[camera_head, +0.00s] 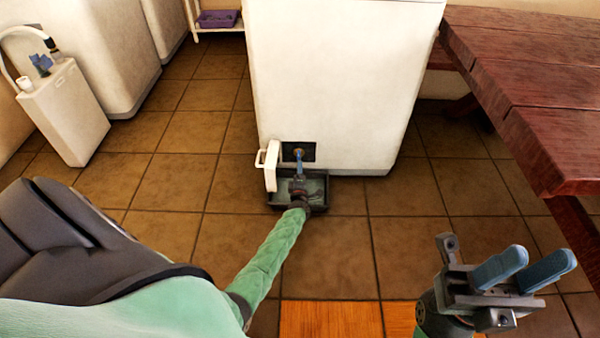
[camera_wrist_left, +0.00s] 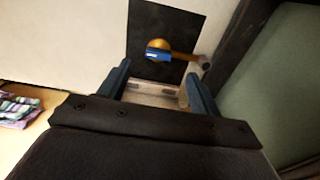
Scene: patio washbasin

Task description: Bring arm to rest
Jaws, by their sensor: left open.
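My left arm (camera_head: 265,255), in a green sleeve, reaches forward to the low front of the white appliance (camera_head: 345,75). My left gripper (camera_head: 299,158) is open and empty in front of a dark square panel (camera_head: 308,152). In the left wrist view the open left gripper (camera_wrist_left: 157,83) faces a brass valve (camera_wrist_left: 182,57) with a blue handle (camera_wrist_left: 158,55); the fingers look apart from it. My right gripper (camera_head: 543,256) stands at the lower right over the floor. Its two blue fingers are a little apart with nothing between them.
A dark tray (camera_head: 320,200) lies on the floor below my left gripper. A white flap (camera_head: 270,165) stands out beside the panel. A red wooden table (camera_head: 530,80) is on the right. A slim white box (camera_head: 68,115) stands left. The tiles between are clear.

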